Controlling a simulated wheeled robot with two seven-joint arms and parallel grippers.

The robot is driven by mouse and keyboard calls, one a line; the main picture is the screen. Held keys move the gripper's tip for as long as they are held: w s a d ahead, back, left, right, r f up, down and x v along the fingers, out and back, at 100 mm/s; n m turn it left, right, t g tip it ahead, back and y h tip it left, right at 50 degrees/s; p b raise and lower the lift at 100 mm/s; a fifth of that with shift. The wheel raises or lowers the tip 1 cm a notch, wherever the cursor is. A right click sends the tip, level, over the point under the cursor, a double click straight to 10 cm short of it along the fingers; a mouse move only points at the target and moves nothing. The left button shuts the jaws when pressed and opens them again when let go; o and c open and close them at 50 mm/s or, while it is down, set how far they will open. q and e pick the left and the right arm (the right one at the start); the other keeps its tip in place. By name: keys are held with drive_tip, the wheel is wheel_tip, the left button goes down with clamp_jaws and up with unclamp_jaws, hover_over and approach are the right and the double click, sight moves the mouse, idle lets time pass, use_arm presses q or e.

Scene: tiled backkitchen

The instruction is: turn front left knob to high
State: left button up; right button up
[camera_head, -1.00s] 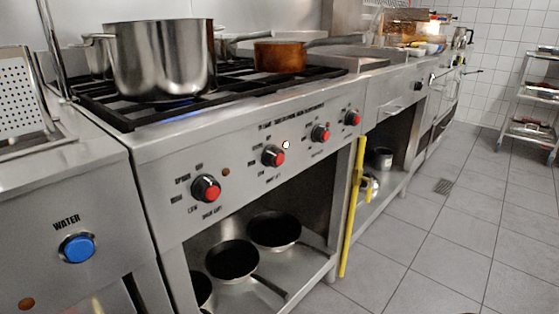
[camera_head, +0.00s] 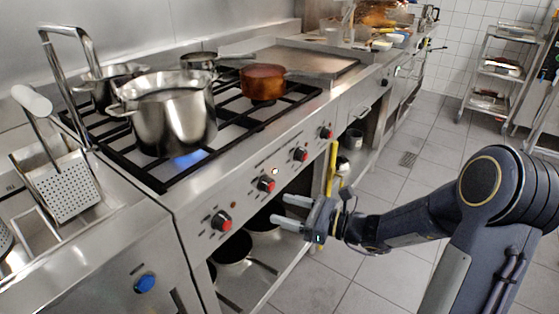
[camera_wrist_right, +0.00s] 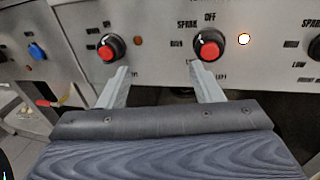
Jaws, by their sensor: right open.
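The stove front carries a row of several black knobs with red caps. In the head view are the leftmost knob (camera_head: 221,221) and the second knob (camera_head: 266,184); which one is the front left is not labelled legibly. In the right wrist view are the leftmost knob (camera_wrist_right: 110,47) and the second knob (camera_wrist_right: 207,45), whose pointer settings I cannot tell. My right gripper (camera_head: 280,208) is open and empty in front of the panel. In the wrist view its fingertips (camera_wrist_right: 160,69) straddle the space between these two knobs, just below them. My left gripper is not in view.
A steel pot (camera_head: 175,118) stands on the grates over a blue flame. A copper pan (camera_head: 263,82) is behind it. A lit indicator (camera_wrist_right: 243,38) sits beside the second knob. Pans (camera_head: 232,247) lie on the shelf below. A yellow bar (camera_head: 331,168) stands at the right.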

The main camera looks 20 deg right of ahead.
sight(273, 188)
drive_tip(key=w+d+m+t+h+p, duration=0.2)
drive_tip(key=w+d+m+t+h, duration=0.1)
drive_tip(key=w+d+m, duration=0.15)
use_arm(q)
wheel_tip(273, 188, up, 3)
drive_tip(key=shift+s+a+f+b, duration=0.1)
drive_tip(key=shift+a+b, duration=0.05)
drive_tip(key=shift+b, duration=0.3)
use_arm(e)
drive_tip(key=shift+m, duration=0.45)
drive_tip(key=x, duration=0.5)
drive_tip(key=a+x, duration=0.1)
drive_tip(key=x, duration=0.1)
drive_tip(key=shift+s+a+f, duration=0.15)
drive_tip(key=shift+s+f, duration=0.15)
drive_tip(key=shift+f, duration=0.05)
drive_tip(key=shift+c, duration=0.5)
